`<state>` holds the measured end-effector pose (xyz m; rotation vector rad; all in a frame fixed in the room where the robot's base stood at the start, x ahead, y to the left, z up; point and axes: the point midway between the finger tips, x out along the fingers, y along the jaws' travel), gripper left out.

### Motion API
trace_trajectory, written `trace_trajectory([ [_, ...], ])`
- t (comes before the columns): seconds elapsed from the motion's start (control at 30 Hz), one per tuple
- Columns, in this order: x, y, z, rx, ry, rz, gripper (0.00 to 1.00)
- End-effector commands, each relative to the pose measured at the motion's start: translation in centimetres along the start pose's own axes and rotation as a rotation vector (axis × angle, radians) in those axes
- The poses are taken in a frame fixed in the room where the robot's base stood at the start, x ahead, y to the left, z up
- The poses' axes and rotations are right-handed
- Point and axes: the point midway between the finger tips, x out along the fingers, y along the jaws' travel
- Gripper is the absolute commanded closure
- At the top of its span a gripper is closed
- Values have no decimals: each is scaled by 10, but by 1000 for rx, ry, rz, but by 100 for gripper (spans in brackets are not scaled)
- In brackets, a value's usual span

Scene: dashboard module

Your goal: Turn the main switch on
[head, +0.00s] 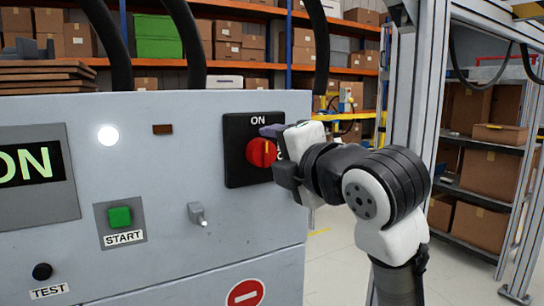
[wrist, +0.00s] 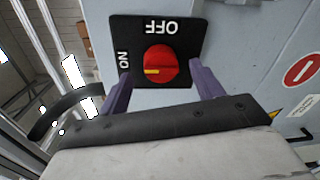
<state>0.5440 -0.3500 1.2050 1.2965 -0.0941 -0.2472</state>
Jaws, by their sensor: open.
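The main switch is a red rotary knob (head: 262,152) on a black square plate (head: 236,170) at the right end of the grey panel. Its yellow mark points up to ON in the head view. In the wrist view the same knob (wrist: 160,63) has its yellow mark pointing left, toward the ON label; OFF is at the top. My gripper (head: 275,148) is open at the plate's right side, hiding the OFF label in the head view. Its purple fingers (wrist: 161,76) are on either side of the knob with gaps; I cannot tell whether the tips reach past its face.
The panel's display (head: 38,165) reads ON and a white lamp (head: 108,135) is lit. A green START button (head: 120,217), a small toggle (head: 198,214) and a black TEST knob (head: 42,271) are to the left. A grey frame post (head: 405,80) stands behind my arm.

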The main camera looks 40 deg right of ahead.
Motion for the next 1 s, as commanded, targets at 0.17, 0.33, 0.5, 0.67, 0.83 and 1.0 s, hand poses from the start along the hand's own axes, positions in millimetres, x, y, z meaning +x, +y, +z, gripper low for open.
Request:
trace_trajectory([
  [0.17, -43, -1, 0, -3, -3, 2, 34],
  [0.33, -79, -1, 0, -3, -3, 1, 34],
  [0.5, -103, -1, 0, -3, -1, -1, 34],
  [0.67, -112, 0, 0, -2, -1, -1, 34],
  [0.83, -113, 0, 0, -2, 0, -1, 34],
  [1.0, -113, 0, 0, -2, 0, -1, 34],
])
